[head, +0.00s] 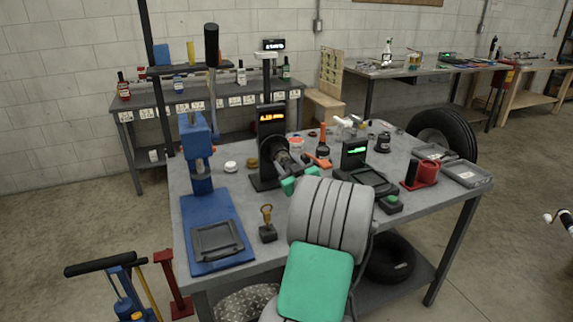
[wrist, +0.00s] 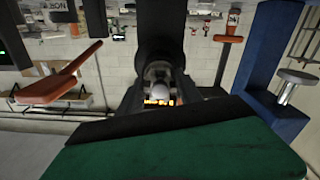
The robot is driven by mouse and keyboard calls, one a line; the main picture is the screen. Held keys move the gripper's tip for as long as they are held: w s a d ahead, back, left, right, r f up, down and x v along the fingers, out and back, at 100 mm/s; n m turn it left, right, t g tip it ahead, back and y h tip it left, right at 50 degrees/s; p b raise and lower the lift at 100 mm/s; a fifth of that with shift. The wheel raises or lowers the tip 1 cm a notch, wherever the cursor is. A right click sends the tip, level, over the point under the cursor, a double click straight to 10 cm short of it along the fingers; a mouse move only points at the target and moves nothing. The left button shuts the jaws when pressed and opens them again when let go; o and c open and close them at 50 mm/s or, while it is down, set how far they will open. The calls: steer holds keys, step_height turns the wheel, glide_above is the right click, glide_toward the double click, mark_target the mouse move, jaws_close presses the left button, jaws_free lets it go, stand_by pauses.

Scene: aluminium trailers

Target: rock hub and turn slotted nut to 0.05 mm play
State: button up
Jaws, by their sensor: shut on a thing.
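The hub (head: 282,153) is a dark and metallic round part on a black upright stand with an orange-lit display (head: 271,117). My gripper (head: 300,178), with green fingertips, is at the near end of the hub and shut on it. In the wrist view a large green finger pad (wrist: 185,152) fills the bottom. A dark cylinder (wrist: 166,35) and a pale round end (wrist: 158,88) show beyond it, with orange digits just below. I cannot make out the slotted nut or read the play value; my gripper and arm hide part of the hub.
A blue press (head: 197,150) with a blue base stands at the left of the table. A brass-topped part (head: 267,222) stands in front. A green-lit display (head: 355,152), grey trays (head: 465,173) and a red holder (head: 422,173) are to the right. An orange-handled tool (head: 321,160) lies close to my gripper.

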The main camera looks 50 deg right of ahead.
steer(key=m+b, duration=0.1)
steer(key=m, duration=0.1)
steer(key=shift+f+m+b, duration=0.15)
steer(key=shift+m+b, duration=0.25)
steer(key=m, duration=0.2)
steer(key=shift+m+b, duration=0.3)
steer(key=shift+b, duration=0.1)
steer(key=m, duration=0.6)
steer(key=shift+m, duration=0.3)
steer(key=o, duration=1.4)
steer(key=shift+c, duration=0.2)
